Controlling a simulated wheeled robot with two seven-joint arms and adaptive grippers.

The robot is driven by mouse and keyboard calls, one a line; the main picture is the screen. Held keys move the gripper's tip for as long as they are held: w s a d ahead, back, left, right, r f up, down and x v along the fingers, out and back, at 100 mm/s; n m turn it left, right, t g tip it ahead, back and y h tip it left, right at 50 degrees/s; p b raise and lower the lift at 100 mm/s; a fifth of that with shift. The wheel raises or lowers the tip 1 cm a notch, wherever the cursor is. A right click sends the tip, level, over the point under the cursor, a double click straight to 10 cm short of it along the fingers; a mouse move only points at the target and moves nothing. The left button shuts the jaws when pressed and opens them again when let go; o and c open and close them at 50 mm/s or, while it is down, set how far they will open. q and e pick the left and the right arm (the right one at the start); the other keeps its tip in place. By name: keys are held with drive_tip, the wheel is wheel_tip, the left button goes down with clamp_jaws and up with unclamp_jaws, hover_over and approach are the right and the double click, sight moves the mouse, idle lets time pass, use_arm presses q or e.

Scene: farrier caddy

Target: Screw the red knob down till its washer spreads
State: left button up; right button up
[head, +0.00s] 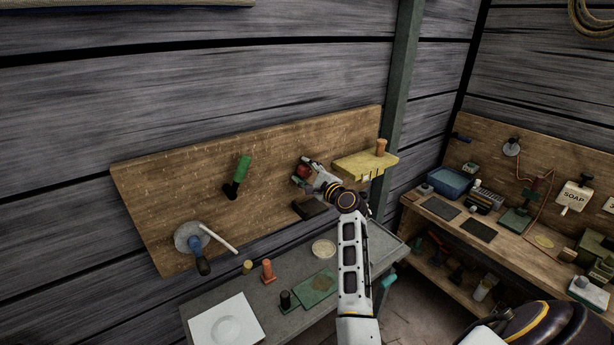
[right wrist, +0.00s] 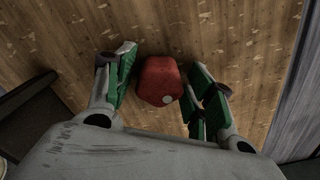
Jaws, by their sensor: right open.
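The red knob (right wrist: 160,80) is on the wooden board (right wrist: 185,28) and shows a pale round spot on its lower face. My right gripper (right wrist: 163,88) is open, with its green-padded fingers on either side of the knob. A small gap shows between the left finger and the knob; the right finger is very close, and contact is unclear. In the head view the knob (head: 304,170) shows between the fingers of my right gripper (head: 306,174) at the wall board (head: 200,190). The washer is not visible. My left gripper is not in view.
A yellow block shelf (head: 362,164) is just right of my right gripper, and a dark bracket (head: 310,208) is below it. A green-handled lever (head: 242,168) is to the left. The grey table (head: 275,327) below holds a white plate (head: 225,322) and several small items.

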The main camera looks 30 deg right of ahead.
drive_tip(key=n+b, duration=0.2)
drive_tip(key=n, duration=0.1)
drive_tip(key=shift+f, duration=0.2)
drive_tip(key=shift+n, duration=0.7)
drive_tip(key=shift+r, duration=0.1)
drive_tip(key=shift+n+b, duration=0.65)
drive_tip(key=shift+n, duration=0.45)
drive_tip(key=shift+n+b, duration=0.7)
drive_tip(key=shift+n, duration=1.2)
drive_tip(key=shift+p, duration=0.3)
